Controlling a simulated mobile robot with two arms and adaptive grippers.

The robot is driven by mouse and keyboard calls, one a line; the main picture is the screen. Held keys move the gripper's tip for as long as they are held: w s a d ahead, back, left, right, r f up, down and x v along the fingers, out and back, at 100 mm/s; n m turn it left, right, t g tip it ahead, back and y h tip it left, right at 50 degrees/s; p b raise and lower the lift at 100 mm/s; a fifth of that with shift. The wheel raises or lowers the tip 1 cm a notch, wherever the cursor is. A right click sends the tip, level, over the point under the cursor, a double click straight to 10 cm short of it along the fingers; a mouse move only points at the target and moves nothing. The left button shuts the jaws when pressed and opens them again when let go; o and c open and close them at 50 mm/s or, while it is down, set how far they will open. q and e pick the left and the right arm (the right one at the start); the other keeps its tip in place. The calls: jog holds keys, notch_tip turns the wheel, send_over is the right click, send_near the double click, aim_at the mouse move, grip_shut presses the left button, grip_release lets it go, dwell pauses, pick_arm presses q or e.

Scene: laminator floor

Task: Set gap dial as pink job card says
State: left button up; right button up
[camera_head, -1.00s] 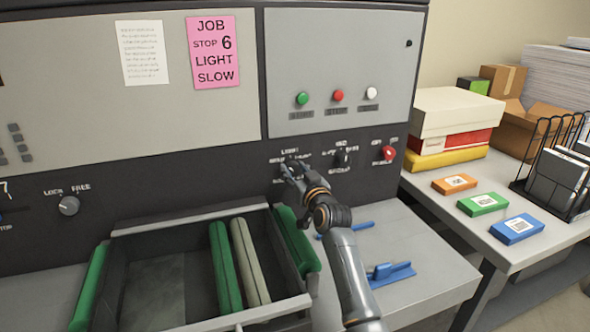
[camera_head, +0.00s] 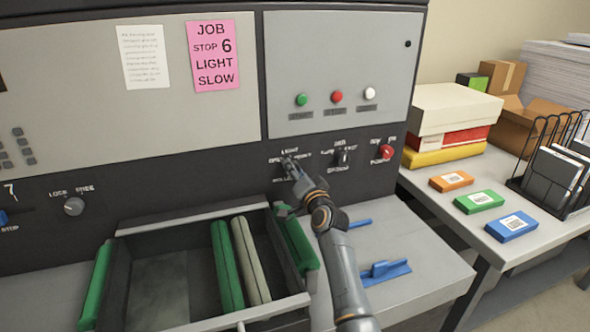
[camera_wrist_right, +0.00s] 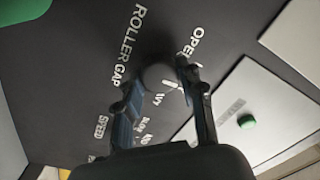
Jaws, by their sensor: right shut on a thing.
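The pink job card (camera_head: 215,56) is on the upper left panel and reads JOB, STOP 6, LIGHT, SLOW. The gap dial (camera_wrist_right: 159,77) is a dark round knob beside the words ROLLER GAP in the right wrist view. My right gripper (camera_wrist_right: 160,88) is shut on this dial, one finger on each side. In the head view my right gripper (camera_head: 290,168) is at the dark control strip, just under the word LIGHT, and hides most of the dial. I cannot tell where the dial's pointer stands. My left gripper is not in view.
To the right on the strip are a dark knob (camera_head: 342,158) and a red knob (camera_head: 386,152). Green, red and white buttons (camera_head: 337,97) sit above. An open tray with green rollers (camera_head: 228,265) lies below. A blue handle (camera_head: 385,271) is on the ledge beside my arm.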

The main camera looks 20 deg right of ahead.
jog(key=shift+m, duration=0.4)
jog(key=o, duration=1.2)
jog(key=s, duration=1.2)
jog(key=shift+d+f, duration=0.2)
jog(key=shift+d, duration=0.1)
jog(key=shift+f, duration=0.1)
